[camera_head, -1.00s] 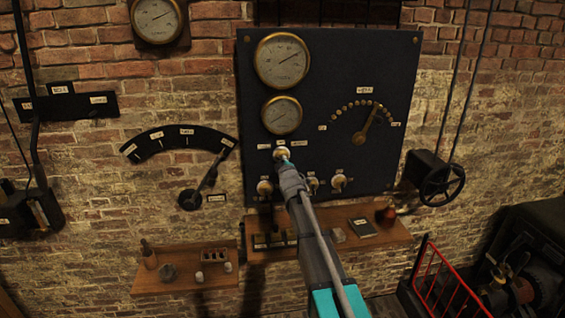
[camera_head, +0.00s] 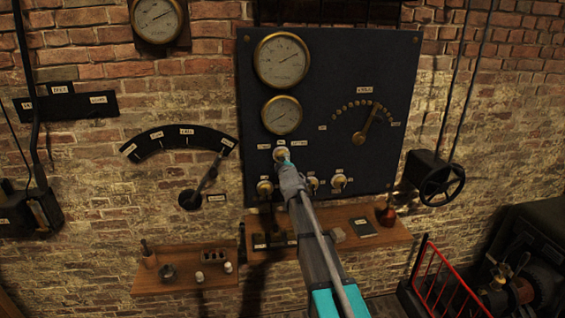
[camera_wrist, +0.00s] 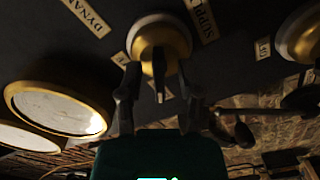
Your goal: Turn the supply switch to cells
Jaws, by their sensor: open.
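The supply switch is a brass knob on a pale round base (camera_wrist: 163,38) with a narrow lever, seen close in the wrist view. A label beginning "SUPPL" (camera_wrist: 201,18) and one beginning "DYNAM" (camera_wrist: 87,15) are beside it. In the head view the switch (camera_head: 281,153) is small on the dark panel (camera_head: 345,85), below the lower gauge, and partly covered by my gripper (camera_head: 285,163). In the wrist view my gripper (camera_wrist: 160,92) is open, its dark fingers on either side of the lever. Whether they touch it I cannot tell. The cells label is not legible.
Similar knobs sit below on the panel, one to the left (camera_head: 264,187) and one to the right (camera_head: 339,182). Two brass gauges, one large (camera_head: 282,60), are above. A wooden shelf (camera_head: 393,235) juts out below the panel. A handwheel (camera_head: 441,185) is at right.

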